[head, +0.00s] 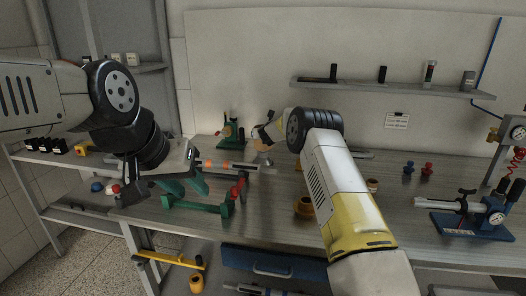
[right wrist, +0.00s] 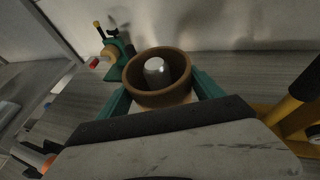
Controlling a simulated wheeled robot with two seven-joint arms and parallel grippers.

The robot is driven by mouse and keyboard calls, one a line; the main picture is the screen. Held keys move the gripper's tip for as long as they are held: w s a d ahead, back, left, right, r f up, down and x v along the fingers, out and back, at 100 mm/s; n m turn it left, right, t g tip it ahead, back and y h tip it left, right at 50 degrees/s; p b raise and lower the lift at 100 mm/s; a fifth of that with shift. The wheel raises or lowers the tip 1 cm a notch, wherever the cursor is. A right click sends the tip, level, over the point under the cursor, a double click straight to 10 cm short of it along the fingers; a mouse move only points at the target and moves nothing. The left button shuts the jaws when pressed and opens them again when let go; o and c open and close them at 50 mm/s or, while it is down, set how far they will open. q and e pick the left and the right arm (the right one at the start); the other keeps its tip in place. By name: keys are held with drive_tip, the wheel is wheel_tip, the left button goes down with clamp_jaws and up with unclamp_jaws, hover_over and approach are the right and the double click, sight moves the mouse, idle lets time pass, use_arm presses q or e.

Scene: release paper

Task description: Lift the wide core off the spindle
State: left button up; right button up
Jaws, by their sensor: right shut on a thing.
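The wide core is a brown ring (right wrist: 136,97) in the right wrist view, between the teal fingers of my right gripper (right wrist: 158,98), which is shut on it. The pale rounded top of the spindle (right wrist: 155,69) shows inside the core's hole, so the core is around it or just above it; I cannot tell which. In the head view a small tan part of the core (head: 263,146) shows below my right gripper, and my own wrist hides much there. My left gripper (head: 191,188) is open and empty, its green fingers apart above the bench.
A green stand with a red knob (head: 237,188) lies below my left gripper. A green device (head: 230,132) stands behind the core. Another brown ring (head: 303,207) sits beside my right forearm. A blue-based gauge fixture (head: 465,222) is at the right. A shelf (head: 400,90) hangs behind.

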drive_tip(key=shift+r, duration=0.15)
drive_tip(key=shift+r, duration=3.4)
drive_tip(key=shift+r, duration=0.15)
drive_tip(key=shift+r, duration=2.55)
